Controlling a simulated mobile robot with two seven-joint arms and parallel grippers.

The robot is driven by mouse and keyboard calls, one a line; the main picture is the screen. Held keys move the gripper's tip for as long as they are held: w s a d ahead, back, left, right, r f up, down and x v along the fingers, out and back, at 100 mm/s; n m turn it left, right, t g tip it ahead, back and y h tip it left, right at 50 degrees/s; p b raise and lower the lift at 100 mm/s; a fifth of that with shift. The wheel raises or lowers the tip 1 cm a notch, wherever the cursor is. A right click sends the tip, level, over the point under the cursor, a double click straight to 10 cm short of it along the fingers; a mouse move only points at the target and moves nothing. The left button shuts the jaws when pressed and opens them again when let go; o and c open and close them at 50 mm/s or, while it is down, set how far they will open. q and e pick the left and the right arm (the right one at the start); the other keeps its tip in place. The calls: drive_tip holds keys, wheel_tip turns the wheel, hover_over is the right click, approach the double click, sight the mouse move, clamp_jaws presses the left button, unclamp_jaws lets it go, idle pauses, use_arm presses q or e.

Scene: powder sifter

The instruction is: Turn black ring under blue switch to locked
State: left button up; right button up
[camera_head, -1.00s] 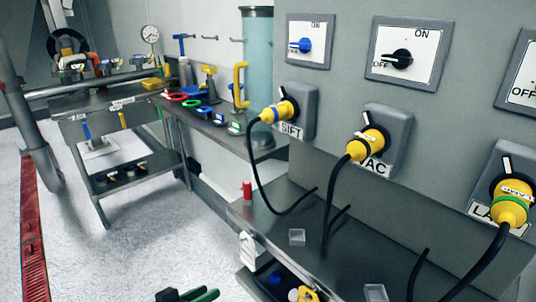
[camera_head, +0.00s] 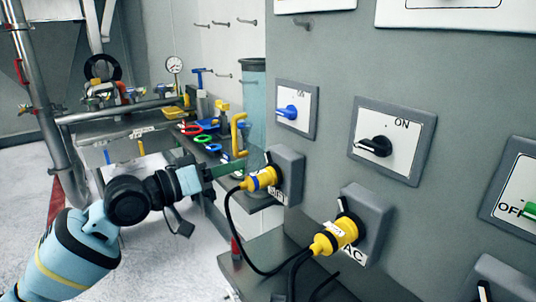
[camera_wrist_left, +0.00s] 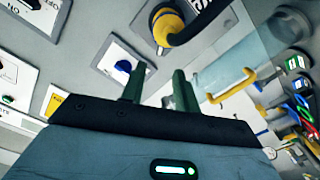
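The blue switch (camera_head: 287,112) sits on a white panel on the grey wall in the head view. It also shows in the left wrist view (camera_wrist_left: 123,66). Below it is a yellow plug (camera_head: 260,179) with a blue band, in a grey socket labelled SIFT. The black ring (camera_head: 271,160) surrounds the plug where it meets the socket and bears a small white mark. My left gripper (camera_head: 232,168) is just left of the plug, its green fingers pointing toward it. In the left wrist view the fingers (camera_wrist_left: 158,80) are apart with nothing between them. My right gripper is out of view.
A second yellow plug (camera_head: 335,237) sits lower right, below a black switch (camera_head: 374,146). Black cables hang from both plugs over a grey shelf (camera_head: 262,250). A bench with coloured tools (camera_head: 204,127) and a clear cylinder (camera_head: 254,85) stand behind my left gripper.

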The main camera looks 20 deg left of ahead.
sight(266, 156)
use_arm(q)
drive_tip(key=shift+p+x, duration=0.45)
drive_tip(key=shift+x, duration=3.3)
clamp_jaws()
